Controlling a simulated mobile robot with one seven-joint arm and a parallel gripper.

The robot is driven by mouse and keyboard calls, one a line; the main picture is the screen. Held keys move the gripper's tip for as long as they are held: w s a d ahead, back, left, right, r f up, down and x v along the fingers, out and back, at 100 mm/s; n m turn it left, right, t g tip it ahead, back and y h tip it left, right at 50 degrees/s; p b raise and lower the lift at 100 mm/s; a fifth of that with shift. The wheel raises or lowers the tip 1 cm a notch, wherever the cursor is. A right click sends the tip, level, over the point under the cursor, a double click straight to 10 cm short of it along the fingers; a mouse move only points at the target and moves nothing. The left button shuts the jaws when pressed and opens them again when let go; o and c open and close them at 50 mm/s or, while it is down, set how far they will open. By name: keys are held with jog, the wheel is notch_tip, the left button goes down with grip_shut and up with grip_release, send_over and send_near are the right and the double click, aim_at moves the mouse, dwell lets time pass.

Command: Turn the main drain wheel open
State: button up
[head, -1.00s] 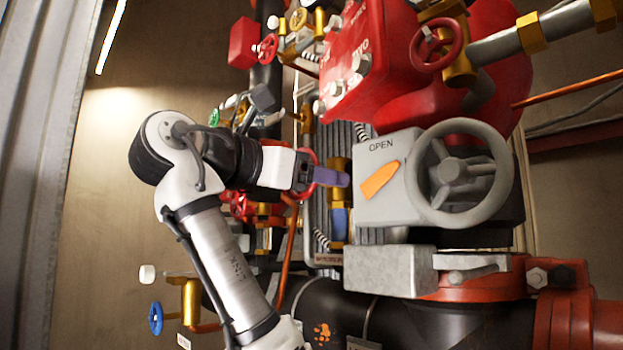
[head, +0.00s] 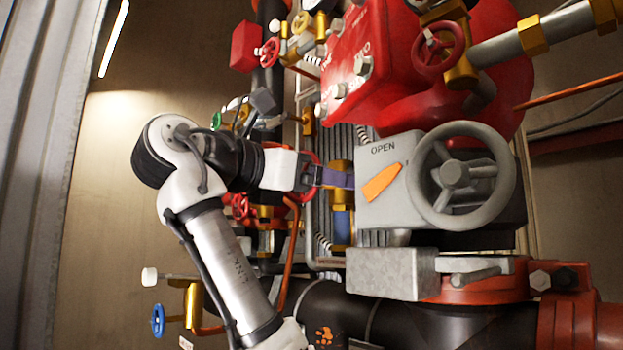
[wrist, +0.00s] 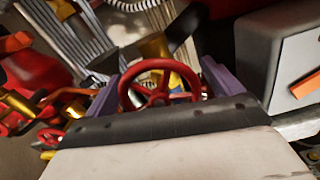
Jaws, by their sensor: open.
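A red spoked handwheel (wrist: 160,97) shows in the wrist view, between the two purple fingers of my gripper (wrist: 163,78). The fingers are open, one on each side of its rim; I cannot tell whether they touch it. No label on this wheel is readable. In the head view my gripper (head: 338,178) is beside the left edge of the grey box marked OPEN. Part of a red wheel (head: 308,162) shows behind it there, mostly hidden by my gripper.
The grey box (head: 376,215) with an orange pointer and large grey handwheel (head: 418,190) stands close right of my gripper. A red panel (head: 350,85) and another red wheel (head: 438,50) are above. A blue wheel (head: 158,320) is low left. Pipes crowd the area behind.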

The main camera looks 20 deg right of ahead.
jog(key=shift+a, duration=0.1)
jog(key=b+v, duration=0.6)
jog(key=v, duration=0.7)
jog(key=shift+a, duration=0.3)
jog(key=shift+s, duration=0.1)
